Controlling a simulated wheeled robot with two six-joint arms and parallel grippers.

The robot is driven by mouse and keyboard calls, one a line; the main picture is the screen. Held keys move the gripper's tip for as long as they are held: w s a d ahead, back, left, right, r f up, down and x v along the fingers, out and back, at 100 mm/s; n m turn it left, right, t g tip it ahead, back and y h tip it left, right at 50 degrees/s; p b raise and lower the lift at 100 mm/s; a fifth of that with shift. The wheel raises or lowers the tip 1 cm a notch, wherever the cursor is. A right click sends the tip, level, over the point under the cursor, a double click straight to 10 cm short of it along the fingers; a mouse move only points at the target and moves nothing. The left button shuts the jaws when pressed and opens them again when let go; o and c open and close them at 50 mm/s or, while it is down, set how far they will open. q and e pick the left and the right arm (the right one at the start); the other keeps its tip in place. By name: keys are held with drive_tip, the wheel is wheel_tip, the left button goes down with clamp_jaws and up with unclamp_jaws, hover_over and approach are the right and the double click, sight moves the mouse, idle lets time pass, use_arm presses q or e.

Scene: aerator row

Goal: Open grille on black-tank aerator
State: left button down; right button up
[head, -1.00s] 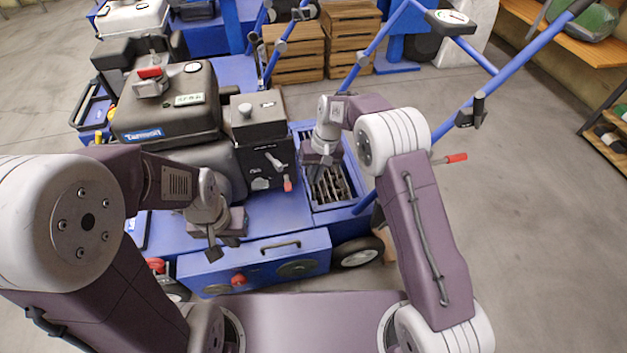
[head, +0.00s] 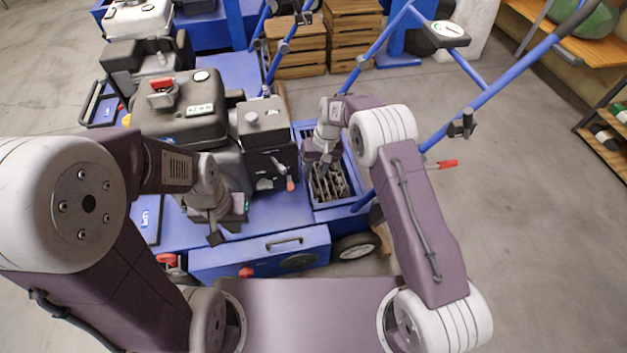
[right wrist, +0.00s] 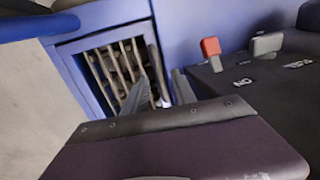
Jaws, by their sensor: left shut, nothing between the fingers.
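The black-tank aerator (head: 178,122) stands in front of me on a blue chassis, with a black control box (head: 265,125) beside the tank. Its grille (head: 330,186), pale slats in a blue frame, lies right of the box. It also shows in the right wrist view (right wrist: 118,68), upper left. My right gripper (head: 320,160) points down over the grille's far part; its dark fingers show against the slats in the wrist view. Contact and finger gap are unclear. My left gripper (head: 216,232) is shut and empty above the blue deck, left of the grille.
A red-tipped lever (head: 290,184) sticks out of the control box. A blue front box with a handle (head: 285,240) lies below the deck. Blue handlebars (head: 490,90) rise on the right. Another aerator (head: 155,55) and wooden crates (head: 297,48) stand behind.

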drive_tip(key=shift+a+f, duration=0.2)
drive_tip(key=shift+f, duration=0.9)
drive_tip(key=shift+r, duration=0.1)
clamp_jaws()
idle(0.4)
